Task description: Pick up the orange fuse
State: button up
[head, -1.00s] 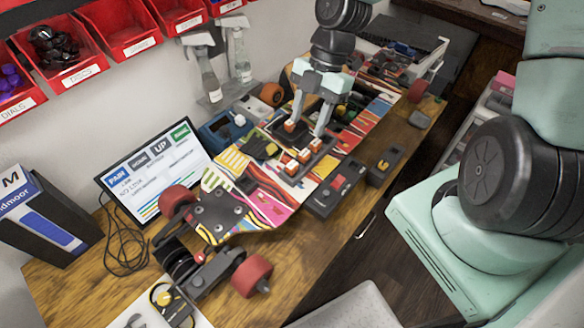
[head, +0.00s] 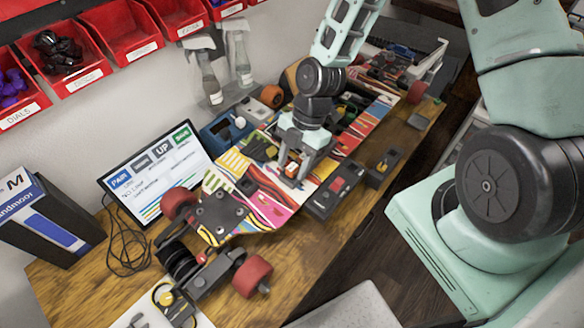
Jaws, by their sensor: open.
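My gripper (head: 294,168) points down over the middle of the colourful skateboard deck (head: 266,208), with its jaws open. Its fingers come down around an orange fuse (head: 291,167) that sits in a dark holder on the deck. The orange fuse shows between the fingers. I cannot tell whether either finger touches it. The gripper body and fingers hide most of the holder and the other orange pieces.
A dark module with a red button (head: 337,185) and another dark module (head: 383,166) stand at the deck's right side. A blue box (head: 222,133) and a tablet screen (head: 157,170) are to the left. Red wheels (head: 253,276) stand at the front.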

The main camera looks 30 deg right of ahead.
aim_at(294, 165)
jog(key=shift+c, duration=0.3)
grip_shut()
notch_tip(294, 165, up, 10)
jog(key=shift+b, duration=0.35)
